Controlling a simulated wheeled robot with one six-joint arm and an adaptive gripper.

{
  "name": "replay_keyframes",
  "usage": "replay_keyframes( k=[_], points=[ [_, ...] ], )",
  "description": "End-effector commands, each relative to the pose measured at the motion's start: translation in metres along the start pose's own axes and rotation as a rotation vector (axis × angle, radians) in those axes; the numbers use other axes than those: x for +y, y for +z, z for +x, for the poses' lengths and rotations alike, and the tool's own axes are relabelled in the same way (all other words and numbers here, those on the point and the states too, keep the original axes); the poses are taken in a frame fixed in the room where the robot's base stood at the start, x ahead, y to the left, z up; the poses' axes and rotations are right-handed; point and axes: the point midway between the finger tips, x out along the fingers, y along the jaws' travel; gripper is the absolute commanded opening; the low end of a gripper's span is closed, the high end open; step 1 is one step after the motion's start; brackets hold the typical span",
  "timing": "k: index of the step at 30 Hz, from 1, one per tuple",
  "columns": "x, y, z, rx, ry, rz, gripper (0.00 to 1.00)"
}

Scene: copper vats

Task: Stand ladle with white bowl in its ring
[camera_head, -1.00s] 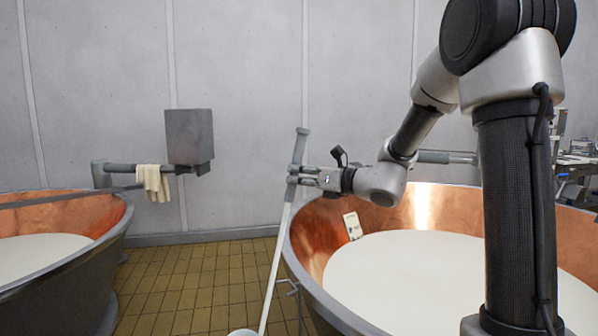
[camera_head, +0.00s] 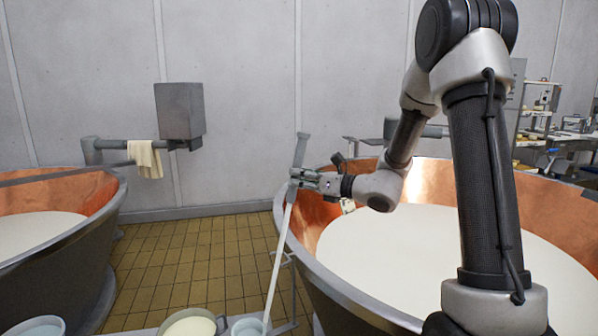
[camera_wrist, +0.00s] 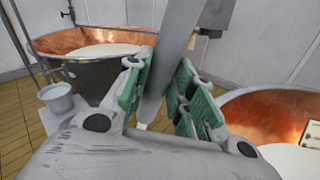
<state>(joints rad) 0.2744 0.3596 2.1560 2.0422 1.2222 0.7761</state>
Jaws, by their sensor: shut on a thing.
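My gripper (camera_head: 306,179) is shut on the grey upper grip of the ladle (camera_head: 279,253). The ladle hangs slightly tilted, its pale shaft running down and left beside the right copper vat. A white round vessel (camera_head: 247,326) shows at the shaft's lower end, cut by the frame edge; I cannot tell whether it is the ladle's bowl. In the wrist view the grey grip (camera_wrist: 173,50) passes between my green-padded fingers (camera_wrist: 162,95). A grey bracket (camera_head: 294,288) stands by the vat's left side, partly behind the shaft; I cannot make out a ring.
The right copper vat (camera_head: 345,292) holds white liquid; my arm reaches over it. Another copper vat (camera_head: 60,258) stands left. A cream-filled bowl (camera_head: 190,325) and a pale tub (camera_head: 35,327) are at the bottom edge. Tiled floor (camera_head: 190,255) lies open between the vats.

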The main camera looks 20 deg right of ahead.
Motion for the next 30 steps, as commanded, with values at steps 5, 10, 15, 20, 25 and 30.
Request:
replay_keyframes(
  k=[5, 10, 15, 20, 25, 30],
  points=[
    [-0.002, -0.0056, -0.0002, -0.002, 0.0, 0.001, 0.0],
    [-0.0023, -0.0064, -0.0002, -0.002, 0.0, 0.001, 0.0],
    [-0.0023, -0.0063, -0.0001, -0.002, 0.0, 0.0, 0.0],
    [-0.0028, -0.0077, -0.0002, -0.002, 0.0, 0.0, 0.0],
    [-0.0027, -0.0076, -0.0002, -0.002, 0.0, 0.0, 0.0],
    [-0.0026, -0.0077, -0.0002, -0.002, 0.0, 0.0, 0.26]
  ],
)
